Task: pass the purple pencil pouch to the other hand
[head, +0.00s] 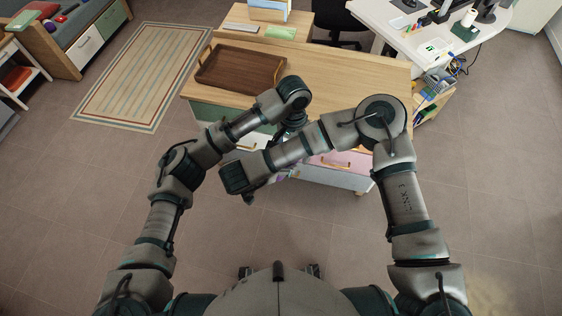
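A small sliver of purple, likely the purple pencil pouch (279,177), shows just under my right forearm. The rest of it is hidden by the arm. My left gripper (290,128) points down from the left wrist, in front of the desk; its fingertips are hidden behind my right forearm. My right gripper (249,199) lies under the end of the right arm, left of the purple sliver, and only a dark tip of it shows. I cannot tell which gripper, if either, holds the pouch.
A wooden desk (350,78) with drawers stands ahead, with a brown tray (240,70) on its left part. The desk's right part is bare. A striped rug (140,75) lies at left, and a white desk (440,25) stands at back right. The near floor is clear.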

